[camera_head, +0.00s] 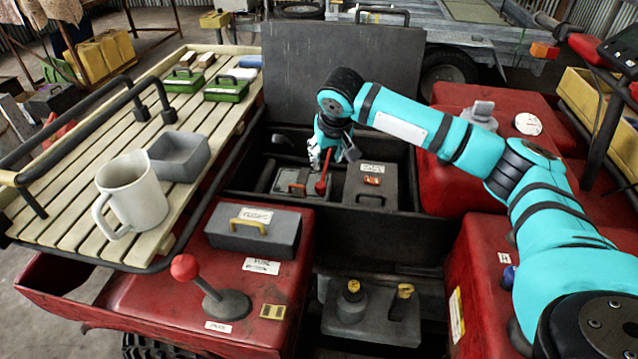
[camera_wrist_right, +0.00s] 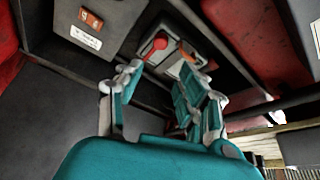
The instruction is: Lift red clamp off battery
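The red clamp (camera_head: 321,185) stands up from the right part of a grey battery (camera_head: 283,181) in the dark centre bay. In the right wrist view the clamp's round red end (camera_wrist_right: 160,42) shows beyond the fingertips, against the battery (camera_wrist_right: 183,68). My right gripper (camera_head: 332,158) reaches down over the bay, just above the clamp. In the wrist view its two teal fingers (camera_wrist_right: 158,78) are spread with nothing between them. The clamp's lower end is hard to see. My left gripper is not in view.
A grey box with an orange switch (camera_head: 371,190) stands right of the battery. A dark raised lid (camera_head: 340,70) is behind the bay. A slatted rack (camera_head: 60,208) on the left holds a mug (camera_head: 133,190) and a grey tray (camera_head: 180,158). A red-knobbed lever (camera_head: 205,285) stands in front.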

